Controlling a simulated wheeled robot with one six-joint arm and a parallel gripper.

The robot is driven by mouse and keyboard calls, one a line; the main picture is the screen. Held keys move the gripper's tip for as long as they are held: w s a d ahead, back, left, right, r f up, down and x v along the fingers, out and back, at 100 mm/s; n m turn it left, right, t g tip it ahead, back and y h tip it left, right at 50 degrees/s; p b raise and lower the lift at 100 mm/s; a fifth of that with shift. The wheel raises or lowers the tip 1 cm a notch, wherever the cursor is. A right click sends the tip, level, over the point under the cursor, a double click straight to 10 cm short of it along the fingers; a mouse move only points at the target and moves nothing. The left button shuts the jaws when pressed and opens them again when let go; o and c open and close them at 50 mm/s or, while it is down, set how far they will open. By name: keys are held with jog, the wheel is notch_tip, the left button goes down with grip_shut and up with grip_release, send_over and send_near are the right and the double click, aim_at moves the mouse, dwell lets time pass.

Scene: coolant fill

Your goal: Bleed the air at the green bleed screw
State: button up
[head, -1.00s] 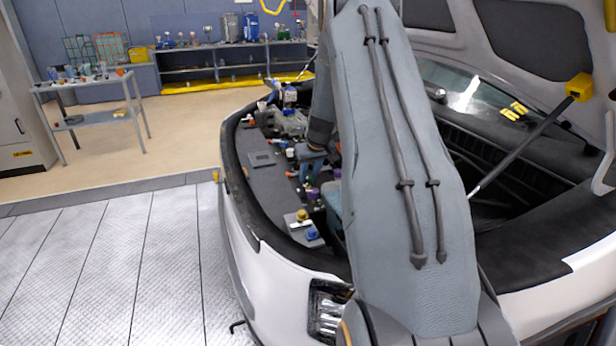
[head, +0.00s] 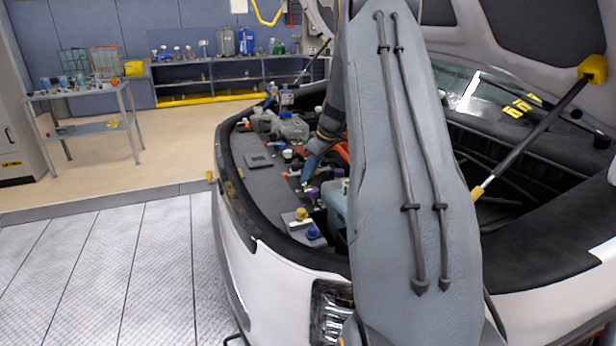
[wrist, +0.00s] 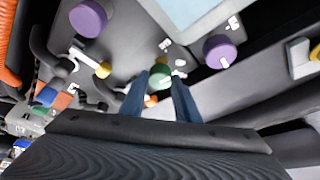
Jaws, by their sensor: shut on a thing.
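The green bleed screw (wrist: 160,79) shows in the wrist view as a round green knob with a pale mark on top. My gripper (wrist: 165,78) has its two blue fingers on either side of the knob and is shut on it. In the head view my gripper (head: 309,172) reaches down into the engine bay, and my arm covers much of the bay; I cannot make out the green screw there.
In the wrist view, purple caps (wrist: 220,51) stand on both sides of the knob, with a yellow-tipped part (wrist: 103,70) to the left. In the head view, a yellow cap (head: 302,214) and a blue cap (head: 313,233) sit near the front edge. The raised hood's strut (head: 530,133) is at right.

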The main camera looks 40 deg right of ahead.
dwell(0.4)
jog(key=o, duration=1)
jog(key=shift+o, duration=0.2)
jog(key=b+v, duration=0.1)
jog(key=v, duration=0.6)
jog(key=shift+s+r, duration=0.15)
jog(key=shift+r, duration=0.25)
